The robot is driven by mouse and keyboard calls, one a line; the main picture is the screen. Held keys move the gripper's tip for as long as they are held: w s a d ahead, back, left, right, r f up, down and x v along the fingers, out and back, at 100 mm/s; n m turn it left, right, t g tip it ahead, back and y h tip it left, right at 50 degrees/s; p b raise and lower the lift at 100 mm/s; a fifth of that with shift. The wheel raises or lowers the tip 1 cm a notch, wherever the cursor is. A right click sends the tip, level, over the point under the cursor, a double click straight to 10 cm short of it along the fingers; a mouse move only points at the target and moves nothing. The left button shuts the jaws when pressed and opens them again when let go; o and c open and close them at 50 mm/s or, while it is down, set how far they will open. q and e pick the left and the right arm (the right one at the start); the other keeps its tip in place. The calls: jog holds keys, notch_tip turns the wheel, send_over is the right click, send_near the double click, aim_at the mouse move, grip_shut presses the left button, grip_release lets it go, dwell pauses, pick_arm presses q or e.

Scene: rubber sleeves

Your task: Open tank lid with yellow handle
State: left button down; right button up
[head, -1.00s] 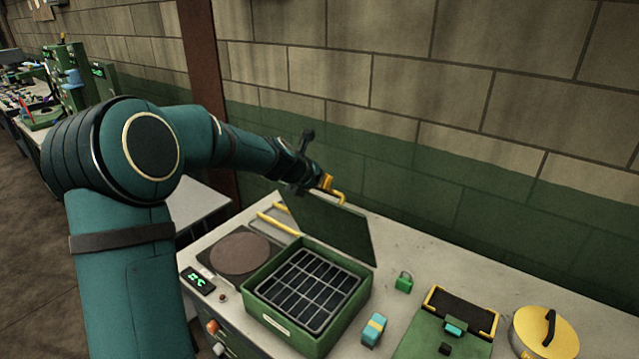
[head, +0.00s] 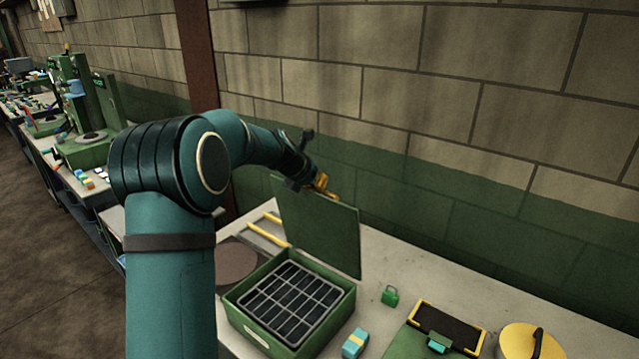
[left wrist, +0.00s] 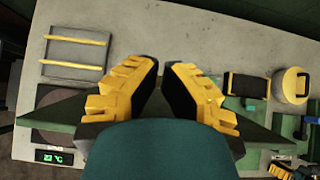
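The green tank (head: 245,312) stands on the bench with its green lid (head: 318,228) raised, standing up at the back edge. A dark grid rack (head: 292,298) shows in the open tank. My left gripper (head: 325,186) is at the lid's top edge; whether it touches is unclear. In the left wrist view its yellow fingers (left wrist: 160,68) are apart with a small gap and nothing seen between them. The lid (left wrist: 75,108) shows behind them there. I cannot make out the lid's yellow handle. A yellow part at the lower right corner looks like my right gripper (left wrist: 281,171), mostly cut off.
A grey tray with two yellow bars (left wrist: 75,55) and a brown disc (head: 236,262) lie left of the tank. A wall is behind.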

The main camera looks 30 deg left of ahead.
pick_arm(q)
jog(key=shift+d+f, duration=0.1)
jog(key=shift+f, duration=0.2)
jog(key=shift+s+r, duration=0.2)
pick_arm(e)
jog(key=shift+w, duration=0.1)
pick_arm(q)
jog(key=v, duration=1.2)
jog(key=shift+w, duration=0.2)
